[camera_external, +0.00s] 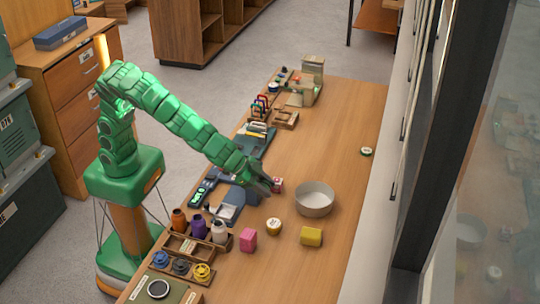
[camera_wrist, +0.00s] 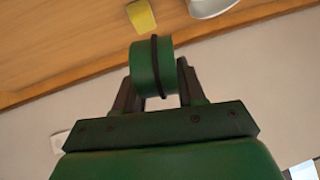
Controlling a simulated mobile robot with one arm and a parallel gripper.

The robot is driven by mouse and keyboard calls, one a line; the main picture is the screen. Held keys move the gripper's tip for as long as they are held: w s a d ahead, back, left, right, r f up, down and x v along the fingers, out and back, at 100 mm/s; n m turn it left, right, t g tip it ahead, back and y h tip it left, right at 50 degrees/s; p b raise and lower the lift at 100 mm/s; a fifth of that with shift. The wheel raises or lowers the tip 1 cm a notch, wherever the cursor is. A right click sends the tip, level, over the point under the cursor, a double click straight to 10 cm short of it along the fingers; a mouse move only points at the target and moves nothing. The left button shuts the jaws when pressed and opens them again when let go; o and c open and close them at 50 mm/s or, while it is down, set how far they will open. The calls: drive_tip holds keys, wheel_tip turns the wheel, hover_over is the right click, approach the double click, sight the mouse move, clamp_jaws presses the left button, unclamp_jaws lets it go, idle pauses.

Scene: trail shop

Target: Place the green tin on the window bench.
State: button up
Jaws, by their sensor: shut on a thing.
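My gripper (camera_external: 268,184) reaches over the long wooden bench (camera_external: 352,115) that runs beside the window. In the wrist view, my gripper (camera_wrist: 157,95) is shut on a green tin (camera_wrist: 143,68), a round green cylinder with a dark band around it. The tin sits between the two dark fingers. In the external view I cannot make the tin out behind the gripper. I cannot tell whether it touches the bench.
A pale round bowl (camera_external: 314,200) stands right of my gripper. A yellow block (camera_external: 311,236), a yellow-and-white tin (camera_external: 274,226) and a pink block (camera_external: 248,240) stand nearer. A small red item (camera_external: 277,184) is close to the fingers. The bench's far right is mostly clear.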

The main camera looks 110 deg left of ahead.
drive_tip(key=s+d+f+n+g+y, duration=0.1)
drive_tip(key=s+d+f+n+y, duration=0.2)
drive_tip(key=d, duration=0.6)
drive_tip(key=s+d+f+n+g, duration=0.1)
drive_tip(key=s+d+f, duration=0.2)
drive_tip(key=d+f, duration=0.45)
drive_tip(key=shift+d+f, duration=0.25)
drive_tip(key=shift+f, duration=1)
drive_tip(key=shift+d+f, duration=0.3)
drive_tip(key=shift+f, duration=1)
drive_tip(key=shift+d+f, duration=0.25)
drive_tip(key=shift+f, duration=1)
drive_tip(key=shift+f, duration=0.1)
drive_tip(key=o, duration=1.1)
